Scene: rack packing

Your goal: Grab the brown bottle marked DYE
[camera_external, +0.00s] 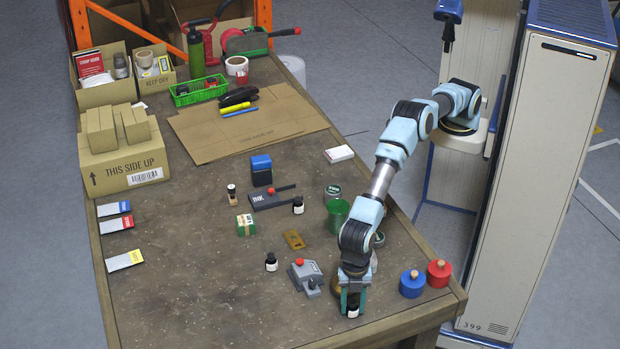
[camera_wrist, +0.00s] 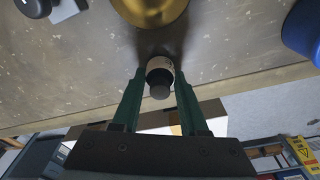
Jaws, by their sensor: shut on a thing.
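My gripper (camera_external: 353,301) is low over the front right part of the workbench, with its fingers pointing down. Its two green fingers (camera_wrist: 157,100) are closed on either side of a small dark-capped bottle (camera_wrist: 160,77) with a pale label band. The bottle's lower part also shows below the fingers in the external view (camera_external: 352,312). Its label text is too small to read. Other small dark bottles stand apart on the bench: one left of the grey device (camera_external: 271,262), one near the middle (camera_external: 298,206), and one further left (camera_external: 232,195).
A brass-coloured round object (camera_wrist: 150,8) stands close to the held bottle. The grey device with a red button (camera_external: 306,277) is to its left. Blue (camera_external: 412,284) and red (camera_external: 439,273) containers stand to its right. The bench's front edge is near; the front left is clear.

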